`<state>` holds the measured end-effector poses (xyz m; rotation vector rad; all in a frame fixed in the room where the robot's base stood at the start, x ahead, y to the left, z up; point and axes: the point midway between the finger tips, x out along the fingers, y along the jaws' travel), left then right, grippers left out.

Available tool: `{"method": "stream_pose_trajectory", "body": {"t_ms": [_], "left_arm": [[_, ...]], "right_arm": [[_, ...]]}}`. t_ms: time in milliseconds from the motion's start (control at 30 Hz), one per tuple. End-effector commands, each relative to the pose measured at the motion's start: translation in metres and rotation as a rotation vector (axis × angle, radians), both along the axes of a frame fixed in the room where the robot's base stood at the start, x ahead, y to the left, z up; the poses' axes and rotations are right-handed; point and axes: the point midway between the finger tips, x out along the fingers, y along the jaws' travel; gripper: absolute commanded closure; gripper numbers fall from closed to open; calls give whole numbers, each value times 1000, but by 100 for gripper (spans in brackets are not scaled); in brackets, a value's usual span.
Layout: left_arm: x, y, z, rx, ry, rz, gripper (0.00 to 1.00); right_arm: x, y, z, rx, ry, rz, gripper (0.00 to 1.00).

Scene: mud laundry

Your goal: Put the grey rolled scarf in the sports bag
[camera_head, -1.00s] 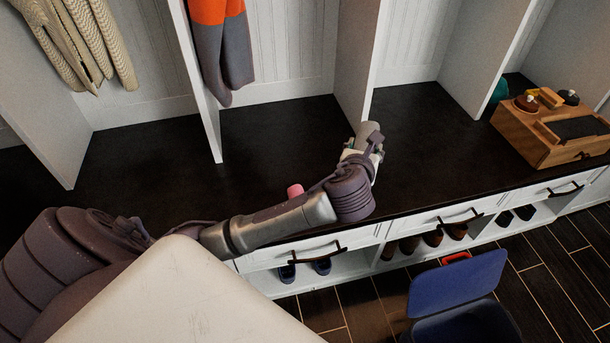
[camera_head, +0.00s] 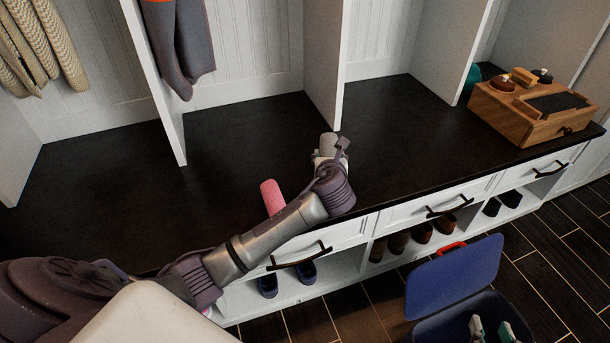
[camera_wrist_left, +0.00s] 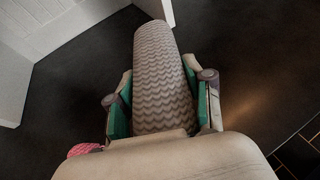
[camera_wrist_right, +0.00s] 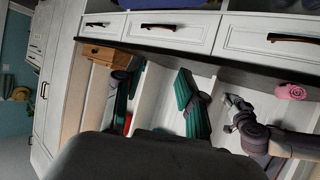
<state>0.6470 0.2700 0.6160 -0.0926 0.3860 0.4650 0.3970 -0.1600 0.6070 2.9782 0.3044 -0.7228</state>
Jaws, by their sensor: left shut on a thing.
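The grey rolled scarf (camera_wrist_left: 162,78), with a pale zigzag pattern, is between the green-padded fingers of my left gripper (camera_wrist_left: 162,115) in the left wrist view. In the head view my left gripper (camera_head: 330,158) is over the dark bench with the scarf's end (camera_head: 329,141) showing. The gap below the scarf is unclear. A blue open container with a raised lid (camera_head: 456,277) and red handle, apparently the sports bag, is at the lower right. My right gripper (camera_head: 493,330) shows at that container's opening; its green fingers (camera_wrist_right: 155,100) are apart and empty in the right wrist view.
A pink roll (camera_head: 272,197) lies on the bench (camera_head: 240,140) beside my left arm. White dividers (camera_head: 325,70) stand behind. A wooden box (camera_head: 530,115) sits at the right end. Drawers and shoe cubbies (camera_head: 420,240) run below. The bench's left part is clear.

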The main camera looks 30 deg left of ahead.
Motion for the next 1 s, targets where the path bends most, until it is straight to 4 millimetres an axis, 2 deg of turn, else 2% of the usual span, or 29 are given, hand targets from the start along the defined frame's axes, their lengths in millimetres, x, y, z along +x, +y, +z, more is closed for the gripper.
{"method": "stream_pose_trajectory", "body": {"t_ms": [33, 200, 433, 733, 1000], "left_arm": [[0, 9, -9, 1, 1, 1, 86], [0, 36, -25, 2, 1, 0, 86], [1, 63, -39, 1, 0, 0, 86], [1, 62, -51, -1, 1, -1, 86], [1, 62, -74, 0, 1, -1, 86]], "right_arm": [[7, 4, 7, 17, -68, 5, 60], [25, 15, 47, 76, -313, 21, 60], [30, 23, 96, 145, -582, 37, 60], [26, 26, 123, 187, -741, 46, 60], [3, 27, 170, 272, -1050, 60, 60]]}}
